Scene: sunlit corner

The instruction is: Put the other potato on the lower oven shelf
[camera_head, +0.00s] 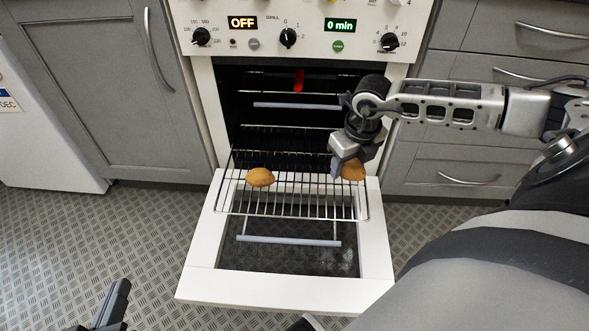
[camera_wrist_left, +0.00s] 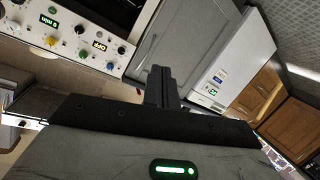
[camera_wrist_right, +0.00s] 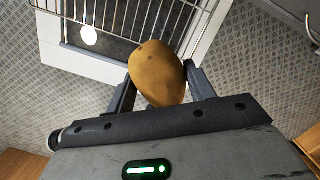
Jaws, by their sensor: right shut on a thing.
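One potato (camera_head: 260,177) lies on the left part of the pulled-out lower oven shelf (camera_head: 300,207), a wire rack over the open oven door. My right gripper (camera_head: 349,168) is shut on the other potato (camera_head: 353,170) at the right side of this rack. In the right wrist view the held potato (camera_wrist_right: 157,73) sits between the two fingers, with the rack's wires behind it. I cannot tell whether it touches the rack. My left gripper (camera_head: 114,304) is low at the left, away from the oven. In the left wrist view its fingers (camera_wrist_left: 161,86) are together and empty.
The oven door (camera_head: 205,240) is folded down, with a handle bar across it. Grey cabinets stand on both sides of the oven. Patterned floor (camera_head: 140,235) is free at the left of the door. The oven display reads OFF.

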